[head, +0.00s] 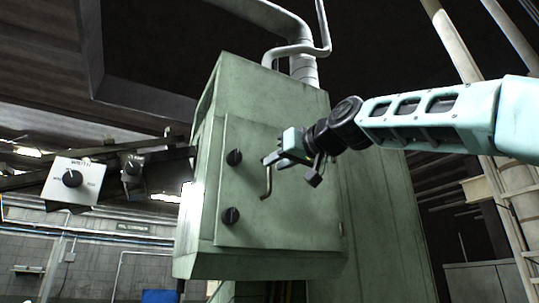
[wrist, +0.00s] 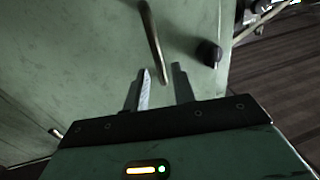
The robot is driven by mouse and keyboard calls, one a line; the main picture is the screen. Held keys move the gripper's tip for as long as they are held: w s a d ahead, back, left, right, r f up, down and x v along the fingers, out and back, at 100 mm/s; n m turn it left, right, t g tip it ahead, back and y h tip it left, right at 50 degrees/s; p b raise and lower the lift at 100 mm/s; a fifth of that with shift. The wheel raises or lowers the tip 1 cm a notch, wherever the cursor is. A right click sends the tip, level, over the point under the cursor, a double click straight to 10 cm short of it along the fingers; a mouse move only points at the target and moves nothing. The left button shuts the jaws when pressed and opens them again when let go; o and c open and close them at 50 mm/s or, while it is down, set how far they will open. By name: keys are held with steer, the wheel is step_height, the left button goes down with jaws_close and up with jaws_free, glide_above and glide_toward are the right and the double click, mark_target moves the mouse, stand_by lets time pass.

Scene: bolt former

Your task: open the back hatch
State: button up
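The hatch (head: 245,205) is a flat green panel on the face of a green machine housing, and it looks shut. Its handle (head: 267,183) is a thin bent metal rod. My gripper (head: 270,159) is at the handle's upper part in the head view, its fingers pointing at the panel. In the wrist view the two fingers (wrist: 161,68) are apart, and one end of the handle (wrist: 152,38) appears between their tips. I cannot tell whether either finger touches it.
Two black knobs, an upper one (head: 234,157) and a lower one (head: 231,216), sit on the panel's left side. One knob (wrist: 209,53) shows close to the fingers in the wrist view. Pipes (head: 302,66) rise above the housing.

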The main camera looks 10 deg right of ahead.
mark_target(270, 188)
steer(key=shift+p+x, duration=0.75)
steer(key=shift+x, duration=1.05)
jaws_close()
steer(key=shift+s, duration=0.1)
